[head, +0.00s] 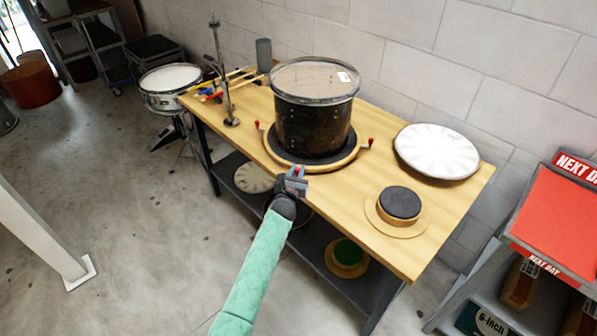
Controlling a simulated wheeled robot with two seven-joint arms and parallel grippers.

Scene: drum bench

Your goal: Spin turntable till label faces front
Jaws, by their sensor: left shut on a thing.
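A black drum (312,125) with a metal rim and a pale, see-through-looking top stands upright on the round wooden turntable (342,163) with a dark top. A small white label (343,77) shows at the drum's back right, just inside the rim. I cannot tell whether it is on the head or the shell. Red-tipped pegs stick up from the turntable at its left (257,125) and right (371,142). My left gripper (296,173) is at the turntable's front edge, shut on a red-tipped peg there, which its jaws mostly hide. My right gripper is not in view.
The wooden bench (332,220) carries a metal stand (229,90), sticks, a grey cup (263,55), a white drumhead (437,150) and a dark round pad (400,203). A snare drum (170,88) stands left. A red-topped rack (556,223) stands right.

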